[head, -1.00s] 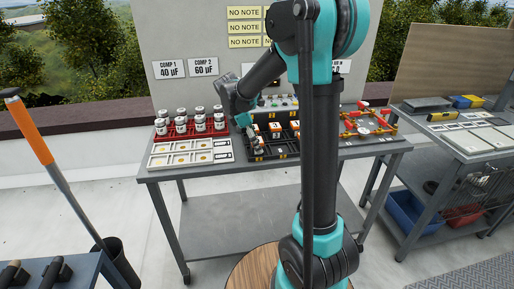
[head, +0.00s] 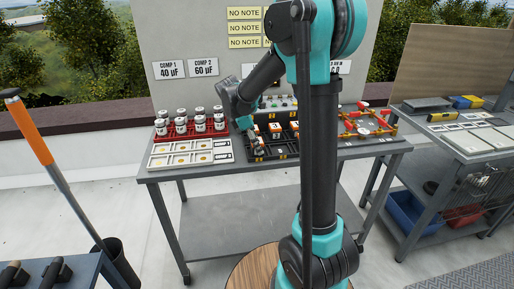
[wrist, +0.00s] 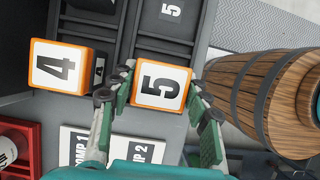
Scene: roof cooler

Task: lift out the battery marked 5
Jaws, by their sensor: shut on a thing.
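The battery marked 5 (wrist: 160,86) is an orange-edged block with a white face and a black 5, in the middle of the wrist view. My gripper (wrist: 161,80) is shut on it, one finger on each side. It stands in the dark tray (wrist: 107,38), its top looking about level with its neighbour, so I see no clear lift. The battery marked 4 (wrist: 61,67) stands to its left in the wrist view. A label 5 (wrist: 171,10) lies beyond the held battery. In the head view my gripper (head: 249,128) is at the tray's left part, and the held battery is hard to make out.
A red rack (head: 184,131) of white capacitors stands left of the tray on the grey table (head: 222,170). A pale board (head: 160,160) lies in front of the rack. A red and yellow frame (head: 392,129) stands at the right. Other orange batteries (head: 275,128) stand close by in the tray.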

